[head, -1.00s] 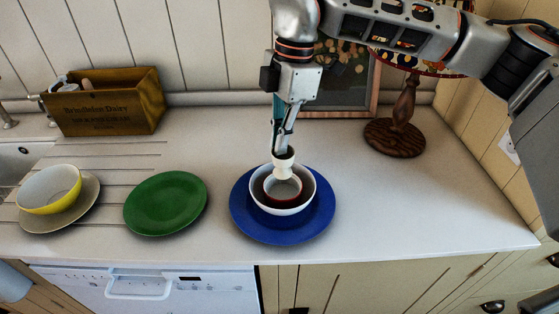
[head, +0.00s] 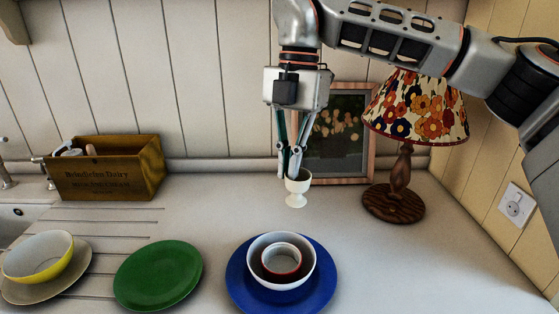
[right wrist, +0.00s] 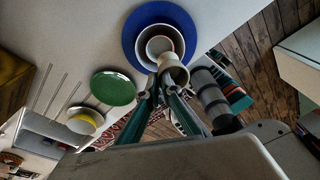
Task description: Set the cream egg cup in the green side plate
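The cream egg cup (head: 297,187) is held upright in the air by my right gripper (head: 296,172), whose fingers are shut on its rim. It hangs above and behind the stacked bowls. In the right wrist view the egg cup (right wrist: 174,70) sits between the fingertips (right wrist: 160,88). The green side plate (head: 158,275) lies empty on the worktop, left of the blue plate. It also shows in the right wrist view (right wrist: 113,88). My left gripper is not in view.
A white bowl (head: 305,250) with a smaller red-brown bowl inside stands on the blue plate (head: 238,285). A yellow bowl (head: 40,262) on a beige plate (head: 75,277) is at far left. A wooden crate (head: 105,175), picture frame (head: 340,135) and lamp (head: 403,190) stand behind.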

